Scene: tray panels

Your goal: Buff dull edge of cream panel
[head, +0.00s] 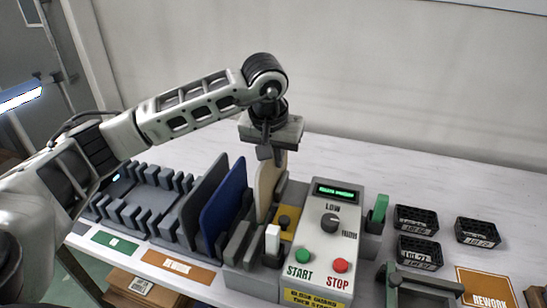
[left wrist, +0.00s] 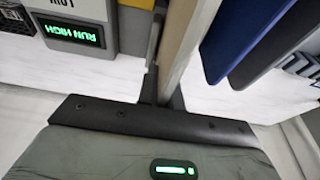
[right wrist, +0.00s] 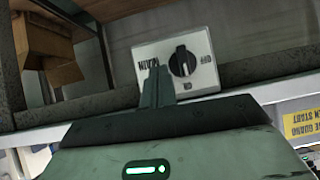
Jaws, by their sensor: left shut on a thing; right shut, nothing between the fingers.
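The cream panel (head: 266,188) stands upright in the grey buffing unit, beside the blue panel. My left gripper (head: 268,153) is above it, shut on its upper edge. In the left wrist view the fingers (left wrist: 155,90) hold the cream panel (left wrist: 181,45), whose lower part is out of sight. The control box (head: 325,235) has a lit display, a speed knob (head: 330,222), a green START button (head: 303,256) and a red STOP button (head: 341,265). The display reads RUN HIGH in the left wrist view (left wrist: 72,33). My right gripper (right wrist: 157,88) is shut and empty before a main switch (right wrist: 182,62).
A blue panel (head: 224,205) and a dark grey panel (head: 203,200) stand left of the cream one. A slotted rack (head: 150,195) is farther left. Several black crates (head: 417,220) and an orange REWORK mat (head: 485,288) lie right. Cardboard boxes (right wrist: 45,50) show in the right wrist view.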

